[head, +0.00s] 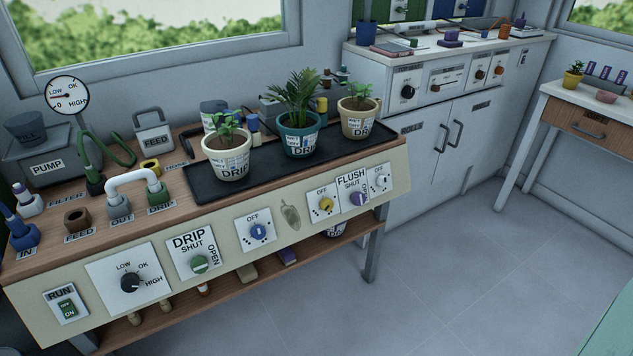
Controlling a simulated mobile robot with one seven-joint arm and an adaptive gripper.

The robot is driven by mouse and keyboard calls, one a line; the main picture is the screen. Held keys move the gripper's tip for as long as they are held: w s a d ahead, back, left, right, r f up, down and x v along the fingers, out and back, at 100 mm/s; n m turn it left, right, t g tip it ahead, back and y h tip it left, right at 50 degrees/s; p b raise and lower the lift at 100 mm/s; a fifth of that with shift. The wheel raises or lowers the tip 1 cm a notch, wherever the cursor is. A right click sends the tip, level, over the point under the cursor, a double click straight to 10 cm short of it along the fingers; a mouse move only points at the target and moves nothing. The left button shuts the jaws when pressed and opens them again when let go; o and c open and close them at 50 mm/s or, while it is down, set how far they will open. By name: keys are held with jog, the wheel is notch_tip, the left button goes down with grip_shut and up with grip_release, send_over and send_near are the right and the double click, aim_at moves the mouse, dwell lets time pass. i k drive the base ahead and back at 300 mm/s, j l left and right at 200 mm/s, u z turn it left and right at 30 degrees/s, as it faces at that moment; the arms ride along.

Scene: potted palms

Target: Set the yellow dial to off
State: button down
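The yellow dial (326,204) sits on a white plate on the front panel (291,247) of the wooden bench, right of the middle. The word OFF is printed at the top of its plate. The dial is too small in the picture to tell which mark it points at. My gripper is not in view.
A green DRIP dial (199,263) is farther left. Potted plants stand on a black tray (222,193) above. The floor (440,265) in front is clear.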

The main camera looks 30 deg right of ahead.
aim_at(326, 204)
jog(key=z, duration=0.4)
jog(key=l+z, duration=0.15)
jog(key=z, duration=0.7)
jog(key=l+z, duration=0.15)
jog(key=z, duration=0.3)
jog(key=i+l, duration=0.2)
jog(key=l, duration=0.15)
